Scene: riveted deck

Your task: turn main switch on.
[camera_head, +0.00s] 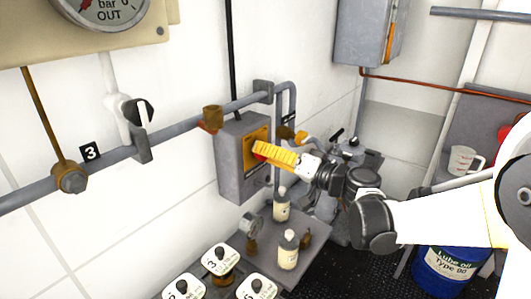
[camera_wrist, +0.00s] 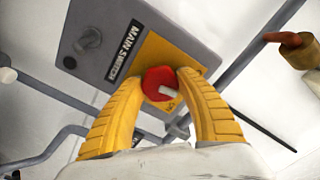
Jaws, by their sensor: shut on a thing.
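The main switch is a red rotary knob (camera_wrist: 157,84) with a white mark, on a yellow plate (camera_wrist: 170,56) of a grey box. The label "MAIN SWITCH" shows beside it in the wrist view. In the head view the grey switch box (camera_head: 233,160) hangs on the wall, and the knob shows only as a bit of red at the fingertips. My gripper (camera_head: 262,154) has yellow fingers and reaches the front of the box. In the wrist view the fingers of my gripper (camera_wrist: 160,88) are closed around the knob, one on each side.
A grey pipe (camera_head: 180,125) runs along the wall past the box. A blue oil drum (camera_head: 443,268) stands at the lower right. Another grey cabinet (camera_head: 362,35) hangs at the upper right.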

